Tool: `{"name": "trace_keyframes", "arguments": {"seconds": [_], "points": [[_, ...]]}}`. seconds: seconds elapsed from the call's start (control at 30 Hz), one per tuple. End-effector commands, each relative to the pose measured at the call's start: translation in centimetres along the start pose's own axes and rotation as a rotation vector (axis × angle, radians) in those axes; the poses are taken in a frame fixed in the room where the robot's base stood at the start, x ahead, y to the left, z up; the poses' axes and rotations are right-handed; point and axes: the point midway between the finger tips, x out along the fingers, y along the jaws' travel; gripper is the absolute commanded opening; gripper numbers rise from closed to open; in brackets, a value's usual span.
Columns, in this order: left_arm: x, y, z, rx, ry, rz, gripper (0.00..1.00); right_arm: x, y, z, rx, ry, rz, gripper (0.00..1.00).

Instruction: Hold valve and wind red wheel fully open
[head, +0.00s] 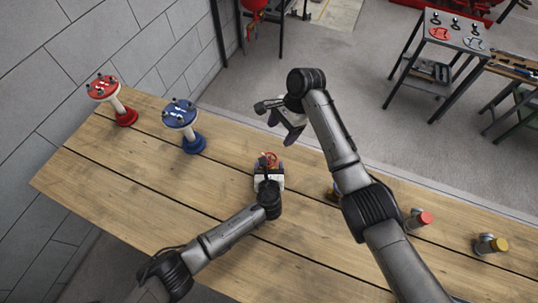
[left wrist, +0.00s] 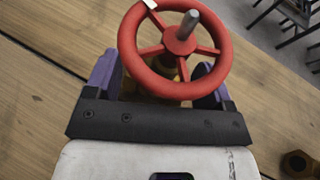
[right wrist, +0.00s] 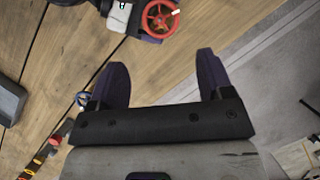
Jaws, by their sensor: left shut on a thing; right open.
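The valve has a red spoked wheel (left wrist: 180,42) with a grey pin and a white mark on its rim. A yellowish brass body (left wrist: 160,84) shows partly below the wheel. My left gripper (head: 268,172) is shut on this valve over the workbench, with purple fingers on either side of the body in the left wrist view. The red wheel also shows in the head view (head: 269,158) and at the top of the right wrist view (right wrist: 160,19). My right gripper (right wrist: 162,65) is open and empty, apart from the wheel, above the bench's far edge.
A red-topped stand (head: 103,88) and a blue-topped stand (head: 180,114) stand at the left of the wooden bench (head: 130,165). Red-capped (head: 421,218) and yellow-capped (head: 491,244) fittings are at the right. A tool trolley (head: 450,30) stands beyond, across open floor.

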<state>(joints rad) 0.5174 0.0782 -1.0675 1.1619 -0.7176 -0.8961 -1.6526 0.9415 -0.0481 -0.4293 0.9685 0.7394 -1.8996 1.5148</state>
Motion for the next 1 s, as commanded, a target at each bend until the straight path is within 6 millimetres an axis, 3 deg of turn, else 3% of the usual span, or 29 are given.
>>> {"name": "trace_keyframes", "arguments": {"seconds": [0.17,0.6,1.0], "points": [[0.0,0.0,0.1,-0.001,-0.002,-0.001,0.31,1.9,0.2,0.0,0.014,-0.002,-0.003,0.73],[0.0,0.0,0.2,-0.001,-0.002,-0.001,0.31,9.1,0.2,0.0,0.013,-0.001,-0.002,0.73],[0.0,-0.1,0.2,-0.001,-0.002,-0.001,0.31,11.8,0.1,0.0,0.012,0.0,-0.004,0.73]]}}
